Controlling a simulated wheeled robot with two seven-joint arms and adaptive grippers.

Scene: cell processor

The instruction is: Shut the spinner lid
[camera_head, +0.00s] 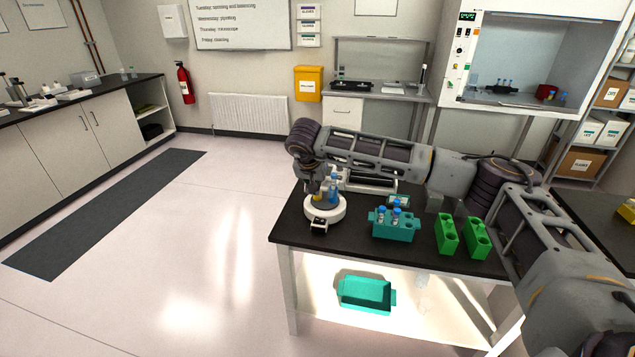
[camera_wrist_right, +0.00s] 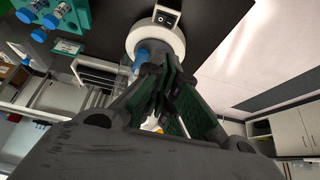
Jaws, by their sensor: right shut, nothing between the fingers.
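The spinner (camera_head: 325,209) is a small white round device with a dark switch box at its front, on the left end of the black table. It also shows at the top of the right wrist view (camera_wrist_right: 160,38). A blue-capped tube (camera_wrist_right: 141,54) shows at it, beside my fingers. I cannot make out the lid clearly; my gripper covers part of the spinner. My right gripper (camera_wrist_right: 170,68) is shut and empty, pointing down at the spinner; it is above it in the head view (camera_head: 321,190). I cannot tell whether it touches. My left gripper is not in view.
A teal rack (camera_head: 393,230) with blue-capped tubes stands right of the spinner, then two green racks (camera_head: 447,235) (camera_head: 477,239). My right arm spans the table's back and right. A teal tray (camera_head: 365,294) lies on the shelf below. The floor at left is clear.

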